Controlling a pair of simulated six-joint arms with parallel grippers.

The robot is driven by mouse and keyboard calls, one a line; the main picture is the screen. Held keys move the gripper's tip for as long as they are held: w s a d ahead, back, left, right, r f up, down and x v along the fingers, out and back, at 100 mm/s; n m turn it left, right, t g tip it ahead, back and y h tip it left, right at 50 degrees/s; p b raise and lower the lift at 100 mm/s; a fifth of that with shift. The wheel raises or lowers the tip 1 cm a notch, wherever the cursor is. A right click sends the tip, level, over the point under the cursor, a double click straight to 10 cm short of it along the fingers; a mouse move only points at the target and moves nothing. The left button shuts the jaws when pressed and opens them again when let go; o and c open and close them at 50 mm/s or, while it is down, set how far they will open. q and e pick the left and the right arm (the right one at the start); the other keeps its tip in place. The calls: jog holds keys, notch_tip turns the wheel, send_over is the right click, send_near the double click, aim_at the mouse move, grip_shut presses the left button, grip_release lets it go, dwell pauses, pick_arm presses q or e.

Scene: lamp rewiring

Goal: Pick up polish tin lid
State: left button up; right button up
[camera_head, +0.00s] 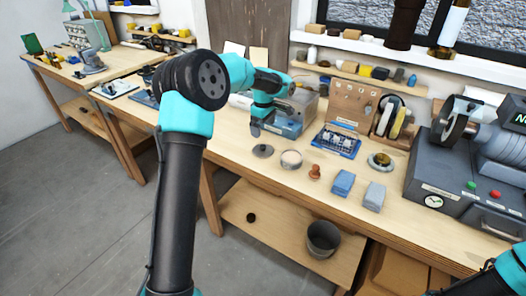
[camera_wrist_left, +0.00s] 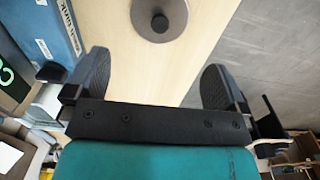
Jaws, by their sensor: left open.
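The polish tin lid (camera_head: 263,150) is a flat grey disc with a small dark knob, lying on the workbench. Beside it to the right stands a round open tin (camera_head: 291,159) with a pale top. My left gripper (camera_head: 256,130) hangs above and just behind the lid, apart from it. In the left wrist view my left gripper (camera_wrist_left: 155,80) is open and empty, its dark fingers spread. The lid (camera_wrist_left: 159,18) shows beyond the fingertips at the top edge, partly cut off, knob up. My right gripper is not in view; only a piece of my right arm shows at bottom right.
A clear-sided bin (camera_head: 290,125) with blue stands close behind my left gripper. A wooden stamp-like piece (camera_head: 315,172) and blue blocks (camera_head: 343,183) lie to the right. A grinder machine (camera_head: 470,170) fills the right end. The bench's front edge is close to the lid.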

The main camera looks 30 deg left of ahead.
aim_at(263, 146)
pick_arm(q)
notch_tip(263, 146, down, 5)
jog(key=shift+f, duration=0.15)
jog(key=shift+f, duration=0.1)
jog(key=shift+f, duration=2.5)
jog(key=shift+c, duration=0.5)
jog(key=c, duration=0.5)
jog(key=shift+r, duration=0.1)
